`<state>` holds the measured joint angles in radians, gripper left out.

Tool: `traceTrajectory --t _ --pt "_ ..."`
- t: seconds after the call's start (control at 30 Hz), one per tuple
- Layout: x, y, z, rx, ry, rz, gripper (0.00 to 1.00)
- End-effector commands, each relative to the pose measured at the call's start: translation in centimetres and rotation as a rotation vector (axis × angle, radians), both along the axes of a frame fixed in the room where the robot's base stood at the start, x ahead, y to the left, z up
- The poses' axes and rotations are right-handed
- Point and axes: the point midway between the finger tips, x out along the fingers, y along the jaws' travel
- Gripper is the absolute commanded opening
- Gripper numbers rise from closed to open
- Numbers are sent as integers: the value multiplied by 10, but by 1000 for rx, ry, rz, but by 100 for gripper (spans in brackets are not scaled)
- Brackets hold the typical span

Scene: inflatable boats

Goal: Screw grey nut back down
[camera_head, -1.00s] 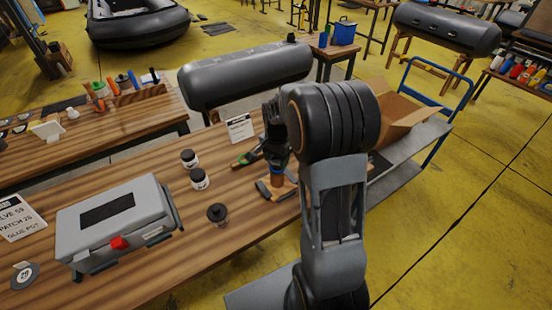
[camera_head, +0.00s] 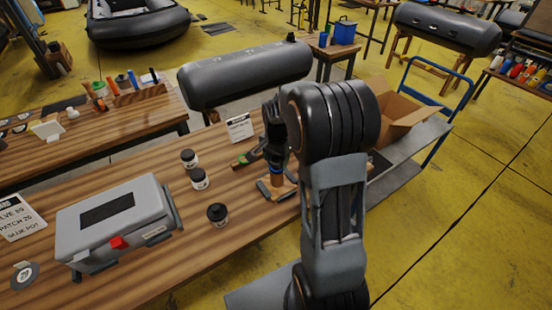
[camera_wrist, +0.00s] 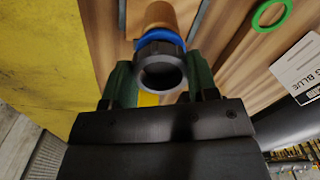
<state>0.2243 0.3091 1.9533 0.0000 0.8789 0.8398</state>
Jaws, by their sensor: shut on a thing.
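The dark grey nut (camera_wrist: 163,70) is a hollow, ribbed ring in the wrist view. It sits against a blue ring (camera_wrist: 158,40) on an orange-brown cylinder (camera_wrist: 160,14). The cylinder (camera_head: 277,183) also shows in the head view, standing in a dark holder on the wooden table. My gripper (camera_wrist: 160,84) has its green fingers on either side of the nut and is shut on it. In the head view my gripper (camera_head: 277,160) is over the cylinder. The nut's thread is hidden, so its seating cannot be told.
A grey case (camera_head: 115,222), small jars (camera_head: 200,179) and a black round piece (camera_head: 217,213) stand to the left. A label card (camera_head: 239,127) and a black inflatable tube (camera_head: 245,75) are behind. A cart with a cardboard box (camera_head: 400,120) is right.

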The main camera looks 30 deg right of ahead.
Motion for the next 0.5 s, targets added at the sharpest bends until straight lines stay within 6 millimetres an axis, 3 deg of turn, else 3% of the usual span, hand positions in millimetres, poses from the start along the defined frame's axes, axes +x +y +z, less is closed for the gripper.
traceTrajectory --t 0.5 --pt "0 0 -7 0 0 0 30"
